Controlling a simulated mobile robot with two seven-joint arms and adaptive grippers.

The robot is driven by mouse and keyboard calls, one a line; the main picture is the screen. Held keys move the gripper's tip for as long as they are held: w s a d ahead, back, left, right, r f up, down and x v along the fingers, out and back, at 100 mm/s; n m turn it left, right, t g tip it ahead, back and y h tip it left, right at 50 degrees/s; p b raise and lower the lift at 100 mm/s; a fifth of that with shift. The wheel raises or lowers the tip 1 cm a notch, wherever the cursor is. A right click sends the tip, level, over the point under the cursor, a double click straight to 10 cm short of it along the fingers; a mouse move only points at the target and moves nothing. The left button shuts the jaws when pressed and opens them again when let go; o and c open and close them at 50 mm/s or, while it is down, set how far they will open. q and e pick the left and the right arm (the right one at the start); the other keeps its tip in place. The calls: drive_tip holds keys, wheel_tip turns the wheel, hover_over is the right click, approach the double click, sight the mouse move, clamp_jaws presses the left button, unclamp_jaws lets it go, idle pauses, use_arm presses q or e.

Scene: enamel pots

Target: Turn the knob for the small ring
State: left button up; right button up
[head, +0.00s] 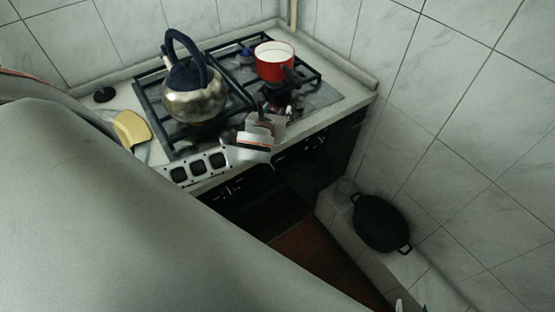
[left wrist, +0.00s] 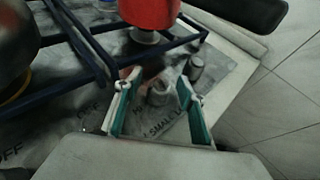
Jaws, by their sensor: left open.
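The hob (head: 333,97) has a printed panel at its front right. In the left wrist view a small grey knob (left wrist: 160,93) shows between my left fingers, with a printed label reading "SMALL" (left wrist: 160,131) below it. In the head view the left gripper (head: 272,115) is over the hob's front right and hides the knobs. Small tips of my right gripper (head: 410,307) seem to show at the bottom edge.
A metal kettle (head: 195,98) stands on the left burner. A yellow object (head: 131,128) lies on the left counter. A black pan (head: 381,222) rests on the tiled ledge at right.

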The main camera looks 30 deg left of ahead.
use_arm(q)
drive_tip(key=m+h, duration=0.4)
drive_tip(key=shift+a+t+h, duration=0.1)
drive_tip(key=shift+t+h, duration=0.2)
drive_tip(key=shift+t, duration=0.1)
drive_tip(key=v, duration=0.7)
drive_tip(key=shift+s, duration=0.25)
drive_tip(key=shift+s+d+r, duration=0.1)
drive_tip(key=shift+d+r, duration=0.15)
drive_tip(key=shift+d+r+n+t, duration=0.15)
drive_tip(key=shift+d+n, duration=0.1)
drive_tip(key=shift+n, duration=0.35)
drive_tip(key=shift+d+r+n+t, duration=0.1)
drive_tip(key=shift+d+n+t, duration=0.1)
drive_tip(key=shift+n, duration=0.4)
drive_tip(key=s+d+f+n+h, duration=0.2)
drive_tip(key=d+f+n+h, duration=0.25)
drive_tip(key=d+n, duration=0.8)
drive_tip(key=s+f+n+g+y, duration=0.2)
drive_tip(key=s+f+n+g, duration=0.1)
drive_tip(key=s+f+n, duration=0.9)
drive_tip(key=shift+s+d+f+n, duration=0.3)
drive_tip(key=shift+f+n, duration=0.35)
drive_tip(key=shift+f, duration=1.35)
drive_tip(key=shift+w, duration=0.1)
